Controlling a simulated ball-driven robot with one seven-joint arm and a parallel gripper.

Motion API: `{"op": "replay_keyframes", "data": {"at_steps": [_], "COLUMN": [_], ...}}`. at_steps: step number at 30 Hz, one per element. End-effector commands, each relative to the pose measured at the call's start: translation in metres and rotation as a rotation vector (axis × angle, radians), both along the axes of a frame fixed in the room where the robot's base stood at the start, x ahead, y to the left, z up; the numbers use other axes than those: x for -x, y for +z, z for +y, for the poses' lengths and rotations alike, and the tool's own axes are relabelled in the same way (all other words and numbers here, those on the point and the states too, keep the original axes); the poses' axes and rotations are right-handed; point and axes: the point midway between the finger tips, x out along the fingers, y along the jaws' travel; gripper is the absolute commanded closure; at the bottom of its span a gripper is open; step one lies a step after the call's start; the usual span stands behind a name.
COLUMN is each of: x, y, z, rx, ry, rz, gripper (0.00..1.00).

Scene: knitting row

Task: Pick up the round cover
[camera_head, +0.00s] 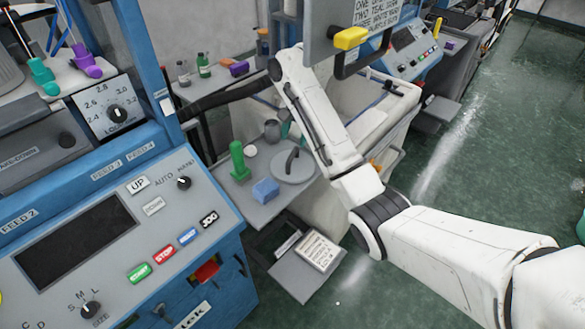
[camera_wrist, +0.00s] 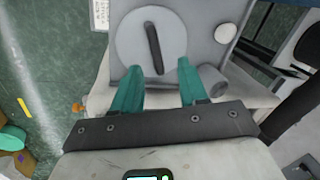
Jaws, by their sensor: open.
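The round cover (camera_head: 284,172) is a flat grey disc with a dark bar handle across its top. It lies on a grey work surface (camera_head: 226,190) beside the blue machine. In the wrist view the cover (camera_wrist: 128,42) is at top centre, with its handle (camera_wrist: 153,46) nearly upright in the picture. My gripper (camera_wrist: 159,64) has two teal fingers spread apart with nothing between them. The fingertips appear near the cover's lower edge in that view, with the handle between their lines. Their height above it is hard to tell.
A green knobbed piece (camera_head: 238,162), a blue block (camera_head: 265,190), a grey cup (camera_head: 272,130) and a small white round piece (camera_head: 250,151) surround the cover. The blue control machine (camera_head: 120,215) stands at left. A sign with a yellow-ended handle (camera_head: 350,38) hangs above. Green floor is open at right.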

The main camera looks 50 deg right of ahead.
Motion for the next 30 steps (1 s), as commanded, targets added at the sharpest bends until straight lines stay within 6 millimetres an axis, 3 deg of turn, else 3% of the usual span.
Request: {"op": "replay_keyframes", "data": {"at_steps": [3, 11, 19, 30], "x": [-0.003, -0.006, -0.008, -0.01], "y": [-0.024, -0.041, -0.078, -0.087], "z": [0.002, 0.002, 0.0, 0.001], "rx": [-0.002, -0.002, -0.001, 0.0], "ry": [0.001, 0.001, 0.001, 0.001], "rz": [0.001, 0.001, 0.003, -0.001], "gripper": [0.57, 0.57, 0.57, 0.58]}}
